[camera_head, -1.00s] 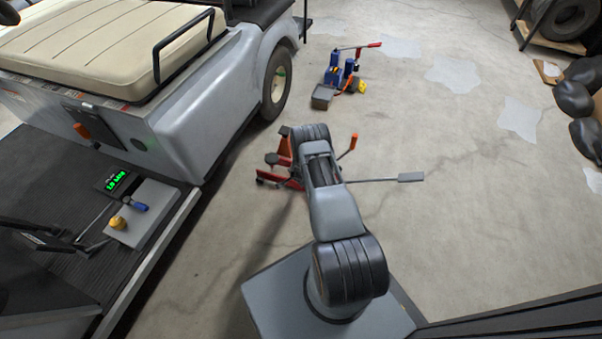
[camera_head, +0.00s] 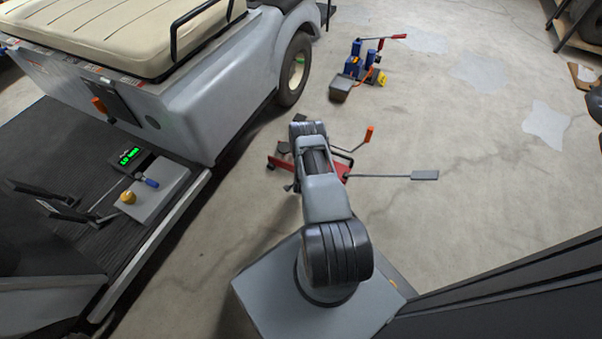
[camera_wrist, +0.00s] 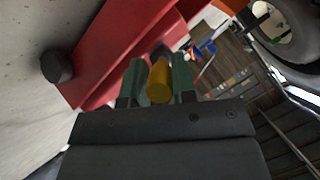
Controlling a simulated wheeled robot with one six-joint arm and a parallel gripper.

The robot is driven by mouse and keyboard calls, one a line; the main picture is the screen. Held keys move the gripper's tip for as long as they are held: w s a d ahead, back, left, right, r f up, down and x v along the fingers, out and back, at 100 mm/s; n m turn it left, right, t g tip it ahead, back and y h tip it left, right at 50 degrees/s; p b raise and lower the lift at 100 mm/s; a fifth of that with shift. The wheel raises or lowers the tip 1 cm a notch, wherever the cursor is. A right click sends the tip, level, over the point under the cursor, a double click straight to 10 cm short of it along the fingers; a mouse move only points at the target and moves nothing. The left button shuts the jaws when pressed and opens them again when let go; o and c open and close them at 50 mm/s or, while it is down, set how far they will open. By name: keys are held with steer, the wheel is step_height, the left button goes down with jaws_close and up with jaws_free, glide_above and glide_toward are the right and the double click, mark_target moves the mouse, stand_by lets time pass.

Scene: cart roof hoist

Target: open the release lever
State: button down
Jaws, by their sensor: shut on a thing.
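A red floor jack (camera_head: 280,163) stands on the concrete, partly hidden behind my arm in the head view; its red side also shows close up in the wrist view (camera_wrist: 118,45). My gripper (camera_wrist: 158,84) has its two dark green fingers shut on a yellow-orange knob (camera_wrist: 160,83), which appears to be the release lever's grip. The lever's shaft is mostly hidden behind the knob. My arm covers the gripper in the head view.
A grey cart (camera_head: 215,105) with a beige seat stands at the left, its wheel (camera_head: 296,68) near the jack. A blue jack (camera_head: 357,65) stands farther back. A grey box (camera_head: 158,190) sits on the cart's deck. Floor at right is open.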

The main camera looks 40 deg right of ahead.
steer(key=shift+s+f, duration=0.2)
steer(key=shift+f, duration=0.05)
steer(key=c, duration=1.2)
jaws_free()
steer(key=shift+o, duration=1.4)
steer(key=shift+w+r, duration=0.1)
steer(key=shift+w, duration=0.1)
steer(key=shift+a, duration=0.1)
steer(key=p+v, duration=0.6)
steer(key=v, duration=0.7)
steer(key=shift+s+a, duration=0.25)
steer(key=shift+s, duration=0.05)
steer(key=shift+r, duration=0.1)
